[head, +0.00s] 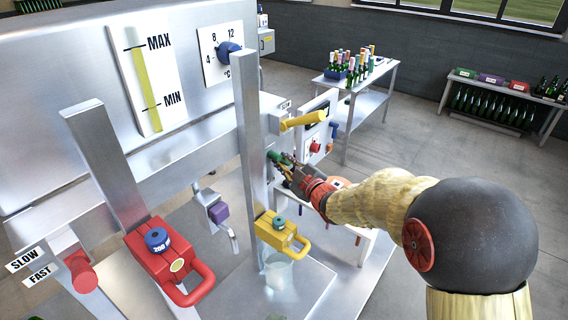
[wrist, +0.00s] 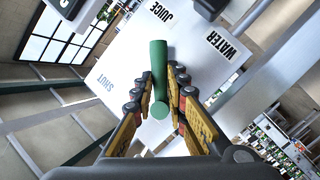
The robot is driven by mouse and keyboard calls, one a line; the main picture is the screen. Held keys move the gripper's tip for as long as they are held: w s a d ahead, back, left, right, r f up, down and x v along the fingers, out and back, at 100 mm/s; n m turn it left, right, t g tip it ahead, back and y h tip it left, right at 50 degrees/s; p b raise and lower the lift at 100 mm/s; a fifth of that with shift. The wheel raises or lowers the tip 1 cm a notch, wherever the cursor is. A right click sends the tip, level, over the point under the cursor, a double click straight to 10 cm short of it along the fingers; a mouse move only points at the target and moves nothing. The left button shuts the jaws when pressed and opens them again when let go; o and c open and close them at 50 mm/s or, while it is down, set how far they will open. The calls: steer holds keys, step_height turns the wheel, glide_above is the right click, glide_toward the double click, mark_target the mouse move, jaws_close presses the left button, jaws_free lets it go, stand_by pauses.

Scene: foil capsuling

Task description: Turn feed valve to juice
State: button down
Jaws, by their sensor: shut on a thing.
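The feed valve's green handle (wrist: 158,75) stands between the fingers of my gripper (wrist: 160,84) in the wrist view. The fingers are shut on it from both sides. Behind it is a white plate (wrist: 122,60) with the labels JUICE (wrist: 160,12), WATER (wrist: 222,43) and SHUT (wrist: 105,83). The handle's upper end in the picture lies just below JUICE, left of WATER. In the head view my gripper (head: 287,170) is at the machine's right side, where a bit of the green handle (head: 273,156) shows. The valve's pivot is hard to make out.
A yellow lever (head: 303,120) sticks out just above my gripper. A metal post (head: 250,150) stands left of it, and a yellow clamp-like part (head: 282,233) is below. A red one (head: 170,262) is farther left. A bottle table (head: 355,80) stands behind, with open floor around it.

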steer(key=shift+f, duration=0.1)
steer(key=c, duration=2)
jaws_free()
steer(key=shift+c, duration=0.2)
steer(key=shift+s, duration=0.1)
steer(key=v, duration=1.2)
steer(key=shift+d, duration=0.1)
